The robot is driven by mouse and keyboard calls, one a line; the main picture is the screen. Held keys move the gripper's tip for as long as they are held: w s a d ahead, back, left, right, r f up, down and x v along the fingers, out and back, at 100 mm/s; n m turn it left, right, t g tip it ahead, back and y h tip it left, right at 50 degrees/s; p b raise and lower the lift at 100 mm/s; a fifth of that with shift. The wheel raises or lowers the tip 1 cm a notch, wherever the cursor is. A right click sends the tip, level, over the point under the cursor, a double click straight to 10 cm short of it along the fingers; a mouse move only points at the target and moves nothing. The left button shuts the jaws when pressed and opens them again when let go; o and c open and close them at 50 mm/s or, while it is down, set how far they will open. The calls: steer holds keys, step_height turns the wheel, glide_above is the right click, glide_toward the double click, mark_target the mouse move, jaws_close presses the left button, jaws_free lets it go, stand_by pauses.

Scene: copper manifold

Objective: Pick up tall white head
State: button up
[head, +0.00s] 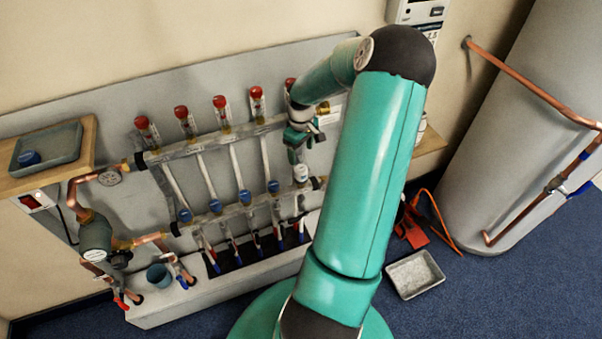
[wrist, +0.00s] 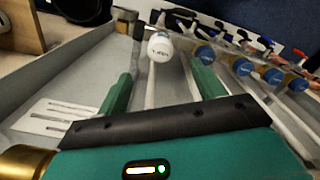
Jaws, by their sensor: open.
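The tall white head (wrist: 160,46) shows in the wrist view as a white rounded cap with small dark print, on the manifold's lower bar. In the head view it is the white head (head: 301,172) at the right end of the row, just below my gripper (head: 299,139). In the wrist view my gripper (wrist: 161,82) is open, with green fingers spread either side of a pale tube. The head lies beyond the fingertips, roughly in line with the gap between them. Nothing is held. I cannot tell the exact distance to the head.
Several blue heads (wrist: 205,54) stand in a row beside the white one on the lower bar (head: 235,210). Red-topped flow meters (head: 220,113) line the upper bar. A tray (head: 47,146) sits on the left shelf; another tray (head: 415,274) lies on the floor.

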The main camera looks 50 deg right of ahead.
mark_target(301, 167)
step_height(301, 167, down, 11)
steer(key=shift+f, duration=0.1)
steer(key=c, duration=1.1)
